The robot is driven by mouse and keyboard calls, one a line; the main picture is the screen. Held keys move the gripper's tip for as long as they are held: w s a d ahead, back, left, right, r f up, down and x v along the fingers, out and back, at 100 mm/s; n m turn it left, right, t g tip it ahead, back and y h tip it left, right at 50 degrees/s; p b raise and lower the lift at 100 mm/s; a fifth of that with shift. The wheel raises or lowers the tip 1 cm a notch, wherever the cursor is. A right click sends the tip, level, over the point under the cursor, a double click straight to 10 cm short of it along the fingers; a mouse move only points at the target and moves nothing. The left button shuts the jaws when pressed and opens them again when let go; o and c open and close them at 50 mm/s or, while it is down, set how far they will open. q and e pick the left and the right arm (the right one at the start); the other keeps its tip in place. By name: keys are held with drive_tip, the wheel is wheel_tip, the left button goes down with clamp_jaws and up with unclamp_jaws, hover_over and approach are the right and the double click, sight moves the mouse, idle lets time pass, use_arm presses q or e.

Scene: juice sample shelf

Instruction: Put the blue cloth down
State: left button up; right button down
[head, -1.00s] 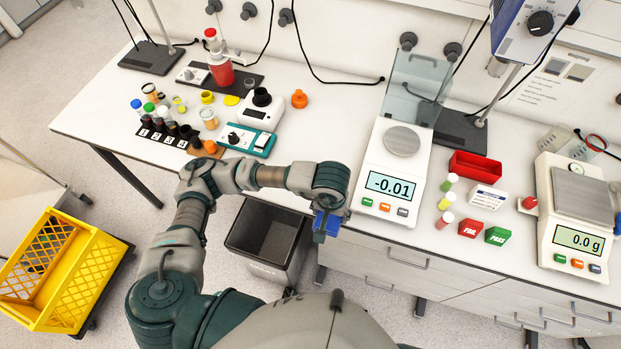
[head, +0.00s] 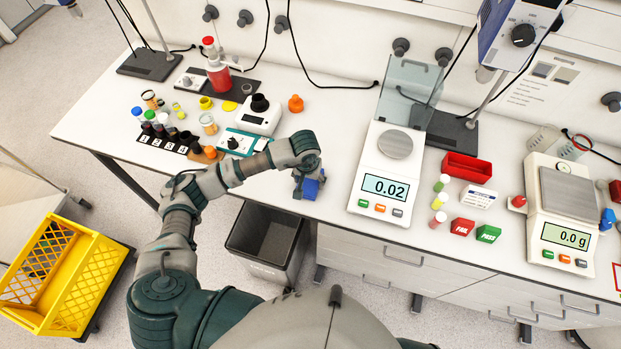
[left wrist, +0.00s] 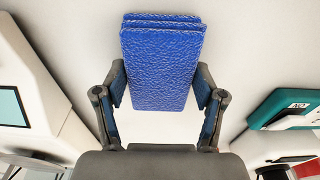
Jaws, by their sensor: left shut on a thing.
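The blue cloth (head: 312,188) is a folded, textured block with stacked layers. My left gripper (head: 306,181) is shut on it, over the front part of the white bench between the teal-edged device and the left balance. In the left wrist view the cloth (left wrist: 162,62) sits between the two fingers, which press its left and right sides. The white bench surface shows around it. I cannot tell whether the cloth touches the bench. My right gripper is not in view.
The balance (head: 383,187) reading 0.02 stands to the right, the teal-edged device (head: 243,143) to the left. A numbered rack (head: 165,140) with vials is further left. A dark bin (head: 265,240) and a yellow crate (head: 62,270) are on the floor. Bench behind the cloth is clear.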

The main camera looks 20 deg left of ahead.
sight(308, 185)
use_arm(q)
drive_tip(key=shift+f, duration=0.1)
drive_tip(key=o, duration=1.4)
drive_tip(key=shift+o, duration=0.2)
drive_tip(key=shift+r, duration=0.35)
wheel_tip(308, 185, up, 12)
drive_tip(key=s+b, duration=0.1)
drive_tip(key=shift+f+b, duration=0.2)
drive_tip(key=shift+b, duration=0.1)
drive_tip(key=shift+s+f, duration=0.15)
drive_tip(key=shift+s, duration=0.05)
